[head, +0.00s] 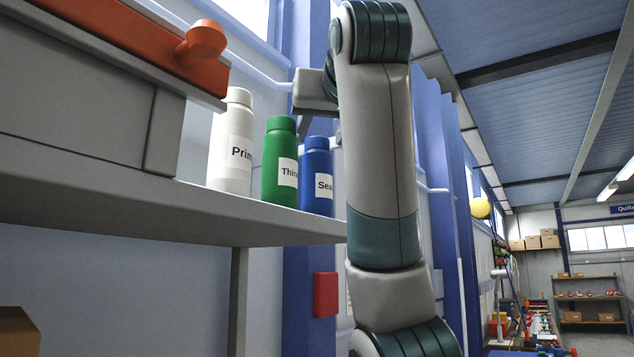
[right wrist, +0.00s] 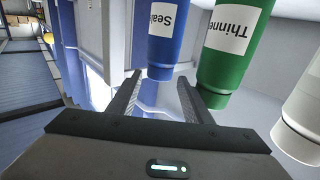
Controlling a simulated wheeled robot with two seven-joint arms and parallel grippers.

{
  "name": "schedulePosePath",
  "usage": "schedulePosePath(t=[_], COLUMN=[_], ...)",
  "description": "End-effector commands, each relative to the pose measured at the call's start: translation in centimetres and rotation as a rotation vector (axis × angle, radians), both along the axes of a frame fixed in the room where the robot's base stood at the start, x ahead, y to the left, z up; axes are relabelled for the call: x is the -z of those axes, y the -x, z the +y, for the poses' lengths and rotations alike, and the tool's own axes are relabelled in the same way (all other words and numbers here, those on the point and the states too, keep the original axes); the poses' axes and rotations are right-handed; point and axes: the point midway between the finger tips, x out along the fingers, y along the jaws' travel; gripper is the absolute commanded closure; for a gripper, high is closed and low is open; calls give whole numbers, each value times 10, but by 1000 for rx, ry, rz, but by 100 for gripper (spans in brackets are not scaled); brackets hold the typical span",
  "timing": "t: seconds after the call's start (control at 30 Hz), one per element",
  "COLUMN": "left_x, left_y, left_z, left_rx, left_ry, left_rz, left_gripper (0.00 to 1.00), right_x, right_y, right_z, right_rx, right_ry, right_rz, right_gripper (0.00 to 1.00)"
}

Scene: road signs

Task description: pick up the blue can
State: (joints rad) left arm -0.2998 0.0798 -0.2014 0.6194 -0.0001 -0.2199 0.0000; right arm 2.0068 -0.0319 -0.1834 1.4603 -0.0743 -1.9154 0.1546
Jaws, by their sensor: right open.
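The blue can (head: 317,178), labelled "Sea…", stands upright on a grey shelf (head: 200,215), at the right end of a row of three. My right gripper (head: 318,118) is open near the top of the blue can, partly hidden behind my own arm. In the right wrist view, which is upside down, the blue can (right wrist: 164,35) shows beyond and between the two spread fingers (right wrist: 160,92). Nothing is held. The green can's cap is close to one finger there. My left gripper is not in view.
The green can (head: 280,165) stands close beside the blue one, with a white can (head: 232,145) further left. An orange and grey box-like object (head: 90,90) fills the left of the shelf. A wall with blue posts is behind; the shelf's right end is partly hidden by my arm.

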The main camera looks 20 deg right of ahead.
Motion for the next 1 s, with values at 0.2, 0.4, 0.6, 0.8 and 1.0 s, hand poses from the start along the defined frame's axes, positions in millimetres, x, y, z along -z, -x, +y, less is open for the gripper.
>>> schedulePosePath(t=[0.2,0.4,0.6,0.8,1.0], left_x=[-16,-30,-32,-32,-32], left_y=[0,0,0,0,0], left_z=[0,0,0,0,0], left_rx=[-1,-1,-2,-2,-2], left_ry=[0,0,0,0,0], left_rz=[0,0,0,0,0], left_gripper=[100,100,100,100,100], right_x=[-3,-3,0,0,0], right_y=[-22,-48,-56,-56,-56], right_z=[-3,-6,-7,-7,-7], right_rx=[1,1,0,0,0], right_ry=[0,0,0,0,0], right_rz=[4,4,1,1,1], right_gripper=[55,55,55,55,55])
